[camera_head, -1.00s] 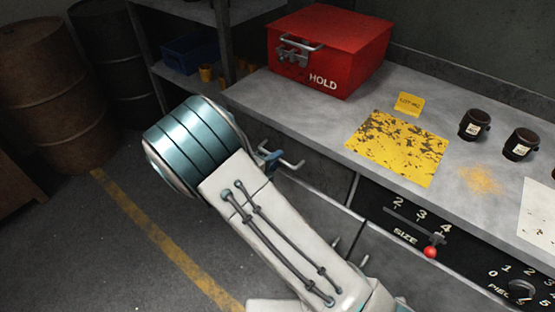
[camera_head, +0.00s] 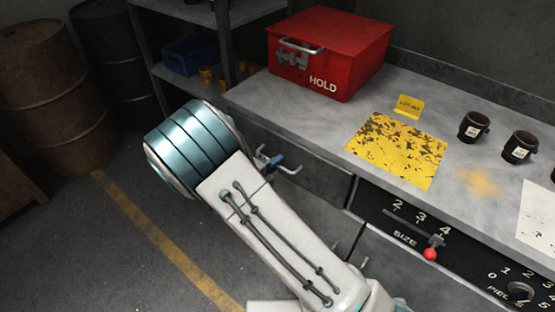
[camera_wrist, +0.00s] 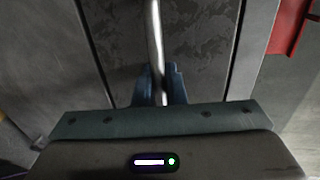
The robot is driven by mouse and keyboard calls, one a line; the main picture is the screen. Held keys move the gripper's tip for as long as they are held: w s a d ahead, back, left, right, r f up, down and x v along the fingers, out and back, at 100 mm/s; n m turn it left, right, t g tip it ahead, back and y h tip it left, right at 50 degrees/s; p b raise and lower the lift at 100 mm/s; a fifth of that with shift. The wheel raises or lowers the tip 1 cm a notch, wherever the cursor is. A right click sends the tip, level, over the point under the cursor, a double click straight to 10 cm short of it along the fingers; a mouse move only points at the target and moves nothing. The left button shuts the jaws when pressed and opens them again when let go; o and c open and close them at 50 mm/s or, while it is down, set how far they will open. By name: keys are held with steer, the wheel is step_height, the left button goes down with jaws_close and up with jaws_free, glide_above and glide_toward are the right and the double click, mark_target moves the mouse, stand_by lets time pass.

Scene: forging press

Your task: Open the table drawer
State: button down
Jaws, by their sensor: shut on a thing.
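The table (camera_head: 300,110) has a grey metal top, with grey drawer fronts below its front edge. The table drawer (camera_head: 320,176) is the upper front left of the black dial panel, partly hidden by my arm. Its bar handle (camera_head: 289,169) sticks out from the front. My gripper (camera_head: 270,161) is at this handle, its blue fingers shut on the bar. In the wrist view the fingers (camera_wrist: 160,86) close around the handle bar (camera_wrist: 154,40), with the drawer front (camera_wrist: 195,45) behind. I cannot tell whether the drawer is out at all.
A red HOLD box (camera_head: 330,55), a yellow plate (camera_head: 397,150) and dark cups (camera_head: 473,127) stand on the table. A shelf (camera_head: 150,60) and rusty barrels (camera_head: 60,95) stand at left. Floor with a yellow line (camera_head: 150,235) is clear left of my arm.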

steer(key=f+p+v, duration=0.2)
steer(key=p+v, duration=0.1)
steer(key=v, duration=0.9)
steer(key=s+f+p+v, duration=0.1)
steer(key=f+p+v, duration=0.2)
steer(key=v, duration=0.9)
steer(key=shift+s+a+p, duration=0.25)
steer(key=shift+a+p, duration=0.15)
steer(key=shift+a, duration=0.1)
steer(key=c, duration=1.6)
jaws_free()
steer(key=shift+c, duration=0.2)
steer(key=b+v, duration=0.1)
steer(key=v, duration=1.2)
steer(key=shift+s+a, duration=0.3)
steer(key=shift+s, duration=0.05)
